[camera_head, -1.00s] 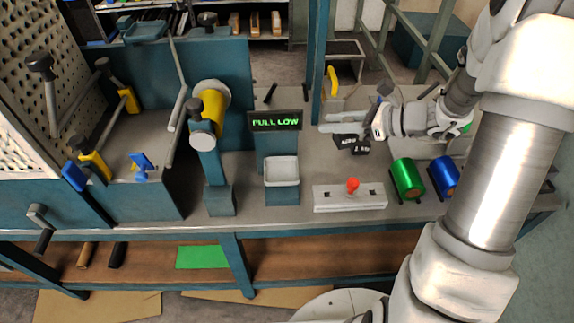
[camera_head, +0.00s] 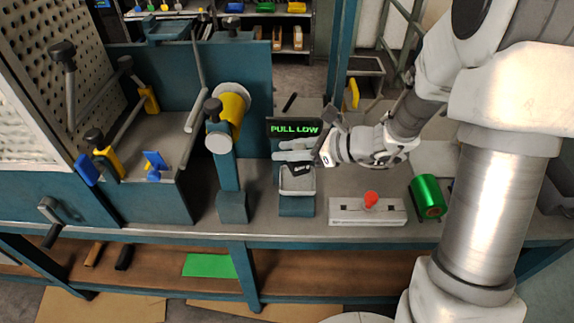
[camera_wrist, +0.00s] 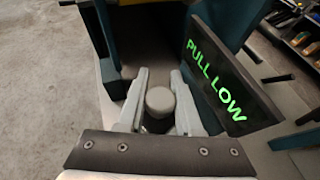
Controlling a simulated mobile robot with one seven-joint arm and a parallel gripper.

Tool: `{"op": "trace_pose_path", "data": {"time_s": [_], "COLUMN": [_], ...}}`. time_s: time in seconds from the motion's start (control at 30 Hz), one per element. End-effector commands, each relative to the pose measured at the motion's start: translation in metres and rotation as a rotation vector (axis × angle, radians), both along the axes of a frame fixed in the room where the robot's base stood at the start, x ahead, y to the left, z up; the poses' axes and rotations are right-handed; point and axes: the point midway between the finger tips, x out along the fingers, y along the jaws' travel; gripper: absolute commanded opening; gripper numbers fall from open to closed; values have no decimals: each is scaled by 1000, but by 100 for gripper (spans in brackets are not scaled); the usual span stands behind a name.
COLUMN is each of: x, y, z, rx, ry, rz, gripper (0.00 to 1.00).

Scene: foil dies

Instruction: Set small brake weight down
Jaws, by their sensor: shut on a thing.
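The small brake weight (camera_wrist: 160,101) shows in the wrist view as a grey round knob over a darker body, between my two fingers. My gripper (camera_wrist: 156,98) is shut on it. In the head view my gripper (camera_head: 294,150) reaches left over the pale pan (camera_head: 297,187) on the blue stand. A dark block with a white mark, apparently the weight (camera_head: 299,168), shows under the fingers at the pan's rear. Whether it touches the pan cannot be told.
A display (camera_head: 294,128) reading "PULL LOW" stands close behind the fingers. A yellow roller (camera_head: 231,112) on a post is left of the pan. A grey box with a red knob (camera_head: 371,199) and a green roll (camera_head: 428,197) are to the right.

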Motion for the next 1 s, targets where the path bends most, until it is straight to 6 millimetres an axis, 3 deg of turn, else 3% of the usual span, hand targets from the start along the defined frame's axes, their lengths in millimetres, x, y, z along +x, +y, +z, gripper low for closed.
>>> {"op": "trace_pose_path", "data": {"time_s": [0.13, 0.37, 0.77, 0.8, 0.93, 1.0], "x": [1, 1, 1, 1, 1, 1], "y": [2, 2, 2, 2, 1, 1], "z": [-8, -40, -44, -44, -44, -44], "rx": [1, 1, 1, -1, -1, -1], "ry": [0, 1, -3, -1, -1, -1], "rz": [0, 0, 0, 0, 0, 0], "gripper": [0, 0, 0, 37, 61, 64]}}
